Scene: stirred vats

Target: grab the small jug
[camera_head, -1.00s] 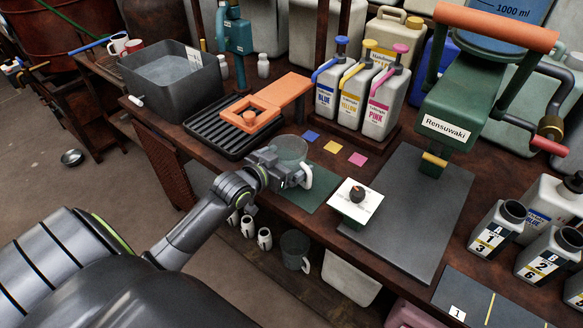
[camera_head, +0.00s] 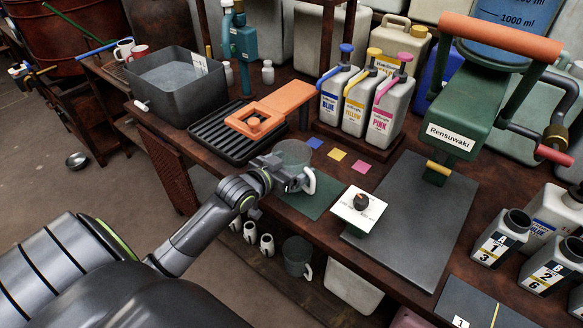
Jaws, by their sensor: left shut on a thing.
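The small jug (camera_head: 293,153) is translucent grey with a white handle (camera_head: 308,181) on its right side. It is upright at the green mat (camera_head: 316,200) near the table's front edge; I cannot tell whether its base touches the mat. My left gripper (camera_head: 291,178) reaches in from the left and is shut on the small jug. The gripper hides the jug's lower front. My right gripper is not in view.
A black drip tray with an orange stand (camera_head: 270,108) lies behind left. Blue, yellow and pink pump bottles (camera_head: 382,110) stand behind. A white card (camera_head: 359,207) with a dark knob and a green press (camera_head: 462,120) are to the right. Another jug (camera_head: 297,256) is on the shelf below.

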